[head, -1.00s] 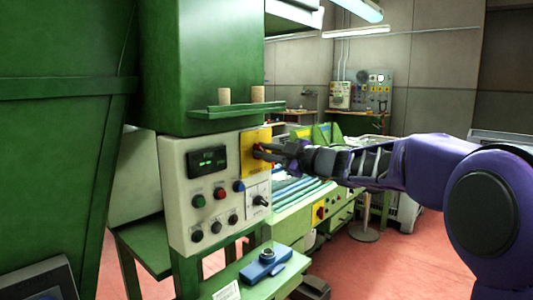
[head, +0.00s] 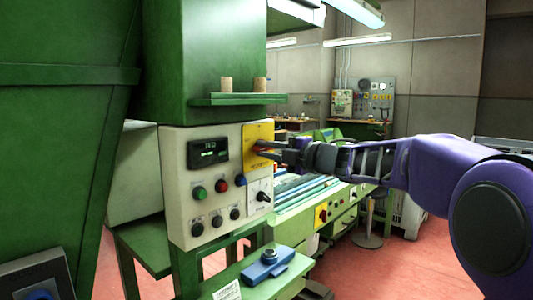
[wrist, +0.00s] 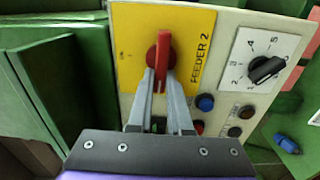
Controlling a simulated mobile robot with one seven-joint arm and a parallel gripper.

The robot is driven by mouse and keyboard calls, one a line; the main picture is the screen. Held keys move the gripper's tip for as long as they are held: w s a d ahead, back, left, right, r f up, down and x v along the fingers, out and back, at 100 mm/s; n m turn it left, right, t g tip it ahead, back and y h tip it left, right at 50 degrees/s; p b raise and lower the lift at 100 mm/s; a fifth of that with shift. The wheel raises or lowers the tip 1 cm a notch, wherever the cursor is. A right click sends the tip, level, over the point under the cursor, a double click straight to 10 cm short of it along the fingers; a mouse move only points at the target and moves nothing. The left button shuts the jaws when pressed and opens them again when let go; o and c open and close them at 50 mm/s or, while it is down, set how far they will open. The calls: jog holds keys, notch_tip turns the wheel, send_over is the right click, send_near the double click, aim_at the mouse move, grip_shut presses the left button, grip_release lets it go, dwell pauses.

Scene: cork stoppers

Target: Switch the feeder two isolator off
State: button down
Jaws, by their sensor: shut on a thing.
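The feeder two isolator is a red rotary handle (wrist: 162,48) on a yellow plate (wrist: 192,28) marked FEEDER 2 in the wrist view. The handle points up and down in that view, in line with my fingers and parallel to the lettering. My gripper (wrist: 160,76) is shut on the handle, one grey fingertip on each side of it. In the head view the yellow plate (head: 251,133) is at the upper right of the pale control panel (head: 175,152). My gripper (head: 264,149) reaches it there from the right and mostly hides the handle.
A rotary selector (wrist: 266,69) with a numbered dial is beside the yellow plate. A digital display (head: 208,152) and several buttons are on the panel. Two corks (head: 226,84) stand on the green ledge (head: 238,99) above. A blue device (head: 266,263) lies on the bench below.

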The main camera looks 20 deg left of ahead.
jog(key=shift+f, duration=0.1)
dwell(0.3)
jog(key=c, duration=0.8)
grip_release()
jog(key=shift+c, duration=0.2)
jog(key=shift+d, duration=0.1)
jog(key=v, duration=1.7)
jog(key=shift+s+d, duration=0.1)
jog(key=shift+d, duration=0.05)
